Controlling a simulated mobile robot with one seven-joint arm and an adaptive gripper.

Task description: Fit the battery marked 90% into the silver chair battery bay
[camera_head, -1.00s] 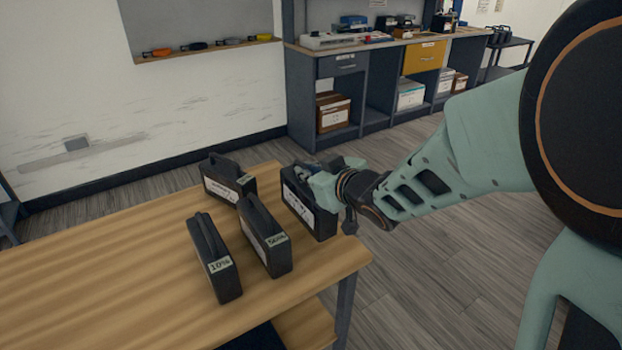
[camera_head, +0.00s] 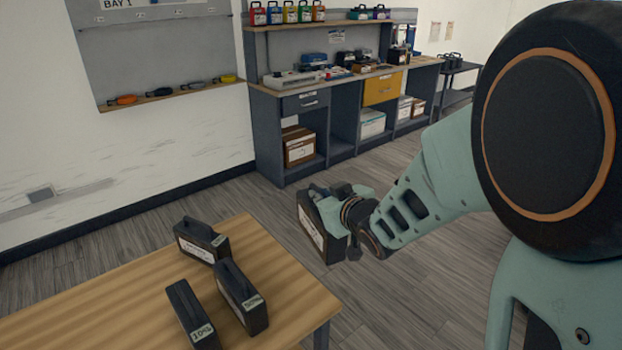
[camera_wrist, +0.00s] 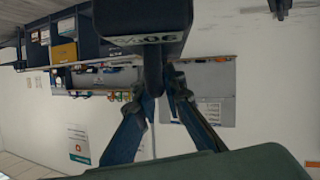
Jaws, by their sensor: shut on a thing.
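My gripper (camera_head: 338,205) is shut on the handle of a black battery (camera_head: 312,228) and holds it off the table, past its right edge in the head view. The wrist view shows the held battery (camera_wrist: 140,20) at the top, with an upside-down label (camera_wrist: 146,40) that reads 90%. The fingers (camera_wrist: 163,82) close around its handle there. The silver chair and its battery bay are in neither view.
A battery marked 10% (camera_head: 192,315), one with a hard-to-read label (camera_head: 240,298) and another (camera_head: 200,240) stand on the wooden table (camera_head: 110,297). A workbench (camera_head: 345,82) stands along the wall. Grey floor lies open between bench and table.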

